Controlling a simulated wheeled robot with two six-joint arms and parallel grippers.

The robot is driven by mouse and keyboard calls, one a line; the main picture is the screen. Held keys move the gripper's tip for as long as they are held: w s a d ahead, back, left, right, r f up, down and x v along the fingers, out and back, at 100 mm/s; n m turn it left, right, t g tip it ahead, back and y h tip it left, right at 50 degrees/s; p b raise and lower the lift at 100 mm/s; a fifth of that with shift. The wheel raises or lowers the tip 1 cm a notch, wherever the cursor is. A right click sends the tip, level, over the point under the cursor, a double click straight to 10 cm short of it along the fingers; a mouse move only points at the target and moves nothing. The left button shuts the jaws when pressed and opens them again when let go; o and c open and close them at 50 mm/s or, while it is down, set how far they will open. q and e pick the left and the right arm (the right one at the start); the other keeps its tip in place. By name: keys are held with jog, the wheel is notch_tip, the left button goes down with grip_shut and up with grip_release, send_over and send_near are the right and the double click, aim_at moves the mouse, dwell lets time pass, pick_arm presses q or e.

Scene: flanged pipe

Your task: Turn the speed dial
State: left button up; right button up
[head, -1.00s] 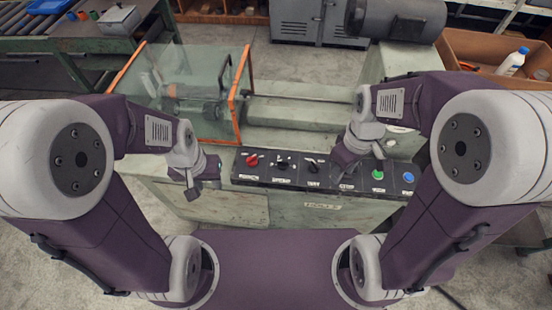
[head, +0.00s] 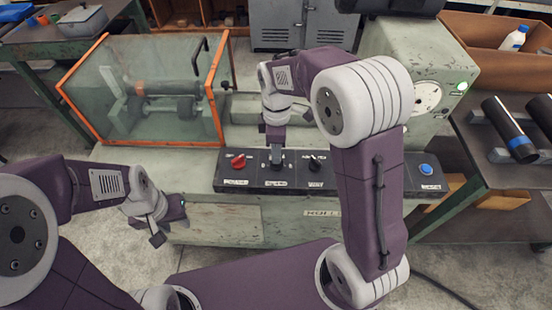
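The black control panel (head: 234,184) lies along the front of the grey-green machine in the head view. The SPEED label (head: 276,183) shows on it, between the red POWER knob (head: 238,162) and another black knob (head: 315,164). My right gripper (head: 276,160) points down over the SPEED position, its fingertips at the dial. The dial is mostly hidden behind the fingers, and I cannot tell whether they are closed on it. My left gripper (head: 172,222) is empty, in front of the machine at the lower left, its fingers apart.
A clear guard box with orange edges (head: 218,105) stands behind the panel at left. A blue RESET button (head: 426,169) is at the panel's right end. My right arm hides part of the panel. Dark pipes (head: 508,130) lie on a table at right.

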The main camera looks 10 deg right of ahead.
notch_tip(320, 180, down, 3)
jog(key=shift+f, duration=0.2)
grip_shut()
